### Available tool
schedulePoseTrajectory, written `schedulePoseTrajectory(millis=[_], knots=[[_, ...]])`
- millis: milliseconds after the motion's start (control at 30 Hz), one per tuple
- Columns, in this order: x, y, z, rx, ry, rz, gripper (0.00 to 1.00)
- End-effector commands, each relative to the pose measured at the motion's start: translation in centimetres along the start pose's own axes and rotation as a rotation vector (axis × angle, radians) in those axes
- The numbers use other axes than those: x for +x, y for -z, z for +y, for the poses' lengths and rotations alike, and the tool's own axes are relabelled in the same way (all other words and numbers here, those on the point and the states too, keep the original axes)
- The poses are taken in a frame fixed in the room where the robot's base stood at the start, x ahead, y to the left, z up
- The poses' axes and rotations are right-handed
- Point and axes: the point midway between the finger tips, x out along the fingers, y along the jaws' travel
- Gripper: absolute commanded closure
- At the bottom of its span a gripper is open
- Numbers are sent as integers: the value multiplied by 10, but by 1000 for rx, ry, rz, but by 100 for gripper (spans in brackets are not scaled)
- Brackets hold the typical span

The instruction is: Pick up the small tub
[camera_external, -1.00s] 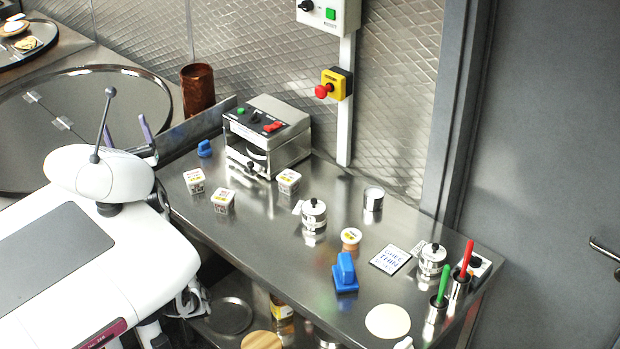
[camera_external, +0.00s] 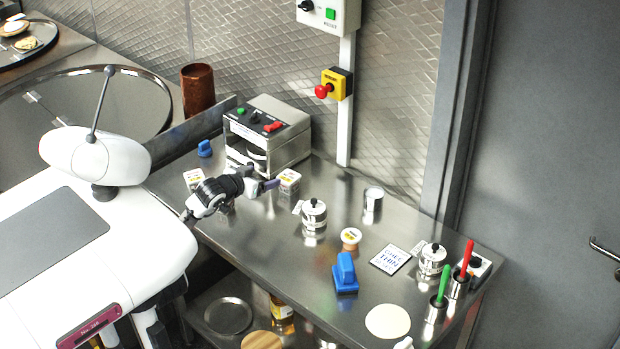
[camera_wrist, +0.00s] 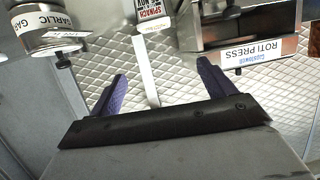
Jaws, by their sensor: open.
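Several small tubs stand on the steel counter, and I cannot tell which one the task means. A white square tub (camera_external: 289,181) with a printed label stands just right of my gripper (camera_external: 265,181). Another white square tub (camera_external: 193,178) stands to the left, partly behind my arm. A third one is hidden behind my arm. A small round tub (camera_external: 351,237) with a pale label stands farther right. My gripper (camera_wrist: 162,72) is open, with nothing between its fingers.
The roti press (camera_external: 265,135) stands behind my gripper, against the wall. A lidded metal pot (camera_external: 314,212) is to the right; the wrist view shows a canister labelled GARLIC (camera_wrist: 45,35). A blue-handled press (camera_external: 345,273) and flat card (camera_external: 390,259) lie farther right.

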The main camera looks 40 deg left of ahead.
Motion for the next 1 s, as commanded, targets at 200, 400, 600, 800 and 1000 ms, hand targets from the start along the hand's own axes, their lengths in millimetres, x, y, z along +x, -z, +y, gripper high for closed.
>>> schedulePoseTrajectory(millis=[200,400,600,800,1000], knots=[[19,-16,1,-5,1,-62,18],[59,-17,1,-2,1,-59,18],[85,-20,1,-2,1,-56,18],[99,-21,2,-2,1,-56,18],[128,-27,3,0,2,-56,18]])
